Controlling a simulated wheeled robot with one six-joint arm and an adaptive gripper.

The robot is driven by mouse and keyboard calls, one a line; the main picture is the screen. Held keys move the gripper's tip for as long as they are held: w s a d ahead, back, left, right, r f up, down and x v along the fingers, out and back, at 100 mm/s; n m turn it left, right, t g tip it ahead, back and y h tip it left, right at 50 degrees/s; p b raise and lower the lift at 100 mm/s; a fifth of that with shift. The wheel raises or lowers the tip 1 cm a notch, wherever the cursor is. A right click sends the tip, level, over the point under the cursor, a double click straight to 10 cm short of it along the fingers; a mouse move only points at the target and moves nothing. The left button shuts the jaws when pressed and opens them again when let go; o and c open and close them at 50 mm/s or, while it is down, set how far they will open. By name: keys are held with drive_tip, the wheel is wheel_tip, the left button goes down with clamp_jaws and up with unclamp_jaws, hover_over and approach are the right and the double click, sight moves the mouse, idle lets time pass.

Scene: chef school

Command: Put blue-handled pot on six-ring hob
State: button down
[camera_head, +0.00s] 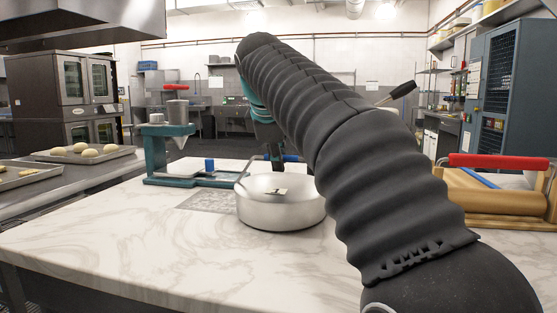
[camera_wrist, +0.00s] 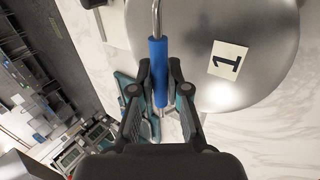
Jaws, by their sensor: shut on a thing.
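The blue-handled pot (camera_head: 281,212) is a wide, low silver pan on the marble counter, with a label reading 1 on top. In the wrist view the pot (camera_wrist: 265,90) fills the upper right, and its blue handle grip (camera_wrist: 157,52) runs upright between my fingers. My gripper (camera_wrist: 159,72) is shut on that blue handle. In the head view my gripper (camera_head: 277,155) is at the pot's far side, partly hidden by my arm. I cannot tell whether the pot touches the counter. I cannot make out a six-ring hob.
A teal stand with a metal cone (camera_head: 168,140) is behind the pot on the left. Trays of buns (camera_head: 85,154) lie on the steel counter at left. A red-handled wooden roller device (camera_head: 500,188) is at right. The marble counter's (camera_head: 130,235) front left is clear.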

drive_tip(key=shift+f, duration=0.15)
drive_tip(key=c, duration=1.2)
unclamp_jaws()
drive_tip(key=shift+o, duration=0.2)
